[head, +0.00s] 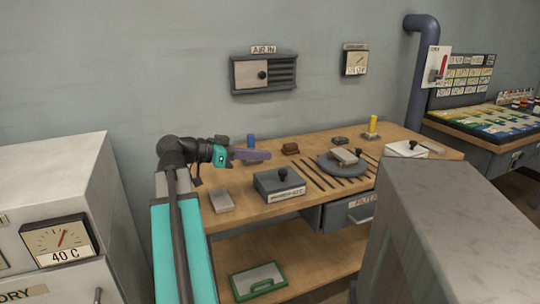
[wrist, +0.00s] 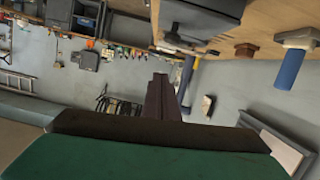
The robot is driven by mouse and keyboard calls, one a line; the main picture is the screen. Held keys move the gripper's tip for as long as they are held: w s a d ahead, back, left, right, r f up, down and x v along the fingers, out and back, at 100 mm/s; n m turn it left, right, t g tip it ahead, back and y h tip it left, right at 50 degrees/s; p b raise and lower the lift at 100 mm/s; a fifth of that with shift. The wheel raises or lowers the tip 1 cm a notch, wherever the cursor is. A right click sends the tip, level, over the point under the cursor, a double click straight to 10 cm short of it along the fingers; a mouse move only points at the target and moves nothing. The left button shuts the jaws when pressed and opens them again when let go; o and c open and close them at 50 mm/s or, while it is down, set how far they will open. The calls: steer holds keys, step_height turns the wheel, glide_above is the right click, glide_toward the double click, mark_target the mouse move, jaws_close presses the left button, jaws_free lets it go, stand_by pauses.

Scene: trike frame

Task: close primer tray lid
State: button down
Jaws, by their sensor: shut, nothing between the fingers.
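A dark grey box (head: 268,186) with a black knob on its flat top and a small front label stands on the wooden bench. The label is too small to read surely, so I cannot tell whether this is the primer tray. A grey box (wrist: 205,12) with a dark knob also shows upside down at the top of the wrist view. A pale box (head: 398,151) with a black knob stands at the bench's right end. My gripper (head: 268,155) is shut and empty, pointing right above the bench's back left, apart from both boxes. In the wrist view its dark fingers (wrist: 160,90) are together.
A blue cylinder (head: 251,142) stands behind my gripper; a brown block (head: 290,149) lies to its right. A pale block (head: 221,201) lies at the front left. A grey cabinet (head: 455,220) blocks the right foreground.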

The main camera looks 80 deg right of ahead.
steer(key=shift+v, duration=2.3)
steer(key=shift+s, duration=0.1)
